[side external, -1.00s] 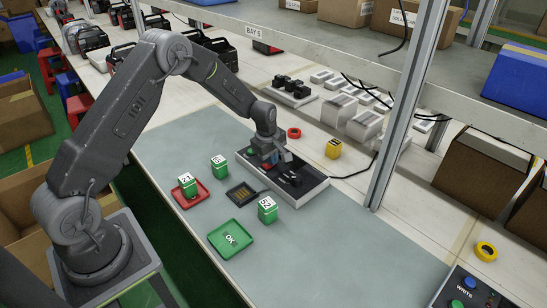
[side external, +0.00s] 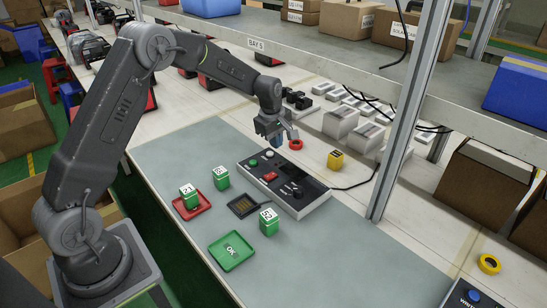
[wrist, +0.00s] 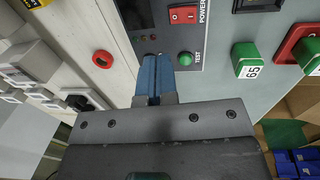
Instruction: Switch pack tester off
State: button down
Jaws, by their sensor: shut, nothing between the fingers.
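The pack tester (side external: 307,197) is a dark box with a grey rim on the mat. Its red POWER rocker (side external: 271,177) also shows in the wrist view (wrist: 183,14); I cannot tell for sure which side is pressed. The green TEST button (side external: 253,162) is nearby, also in the wrist view (wrist: 185,59). My gripper (side external: 278,141) is shut and empty, with blue fingertips (wrist: 153,78) together. It hangs above the tester's far edge, apart from the rocker.
Green battery packs (side external: 220,177) stand around a black socket plate (side external: 243,206), one on a red tray (side external: 192,210). A green OK tray (side external: 231,251) is in front. A shelf post (side external: 400,120) rises at right.

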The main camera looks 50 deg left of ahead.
jog(key=shift+w+r, duration=0.15)
jog(key=shift+r, duration=0.8)
jog(key=shift+w+r, duration=0.15)
jog(key=shift+r, duration=0.8)
jog(key=s+d+r+m+t, duration=0.1)
jog(key=s+d+r+m, duration=0.3)
jog(key=s+r, duration=0.3)
jog(key=s+d+r+m+t, duration=0.1)
jog(key=s+d+r+m, duration=0.25)
jog(key=s+r, duration=0.35)
jog(key=s+d+m+t, duration=0.1)
jog(key=s+d+m, duration=0.1)
jog(key=s+m, duration=0.3)
jog(key=s+d+m+t, duration=0.1)
jog(key=s+m, duration=0.4)
jog(key=s, duration=0.8)
jog(key=shift+s+d+r, duration=0.25)
jog(key=shift+s+d, duration=0.15)
jog(key=shift+d, duration=0.3)
jog(key=shift+m, duration=0.25)
